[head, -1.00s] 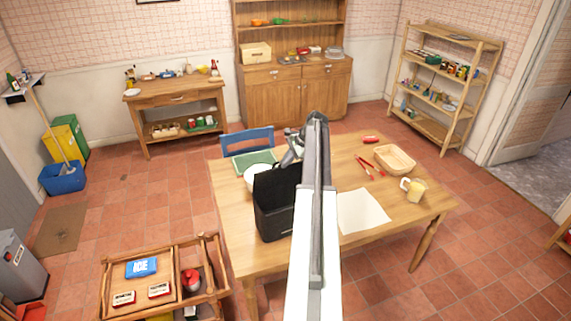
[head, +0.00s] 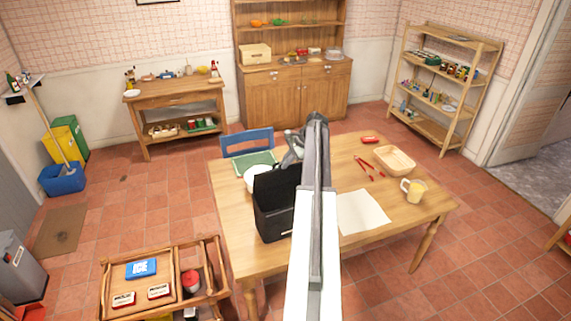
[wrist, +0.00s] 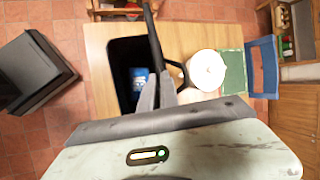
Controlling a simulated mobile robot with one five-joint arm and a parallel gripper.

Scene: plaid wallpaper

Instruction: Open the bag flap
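A black bag (head: 276,215) stands on the wooden table (head: 240,255), left of my arm in the head view. Its flap (head: 277,182) stands up from the far side of the opening. In the wrist view the flap (wrist: 152,35) shows nearly edge-on as a dark bar. The bag's mouth (wrist: 122,62) is uncovered there, with a blue item (wrist: 139,78) inside. My gripper (wrist: 158,78) is at the flap's edge, its fingers close together and seemingly shut on it. In the head view my gripper (head: 292,150) is partly hidden by my arm.
A white pot (wrist: 207,70) stands close beyond the bag, near a green mat (head: 254,160) and a blue chair (head: 248,142). A wooden cart (head: 120,285) stands front left.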

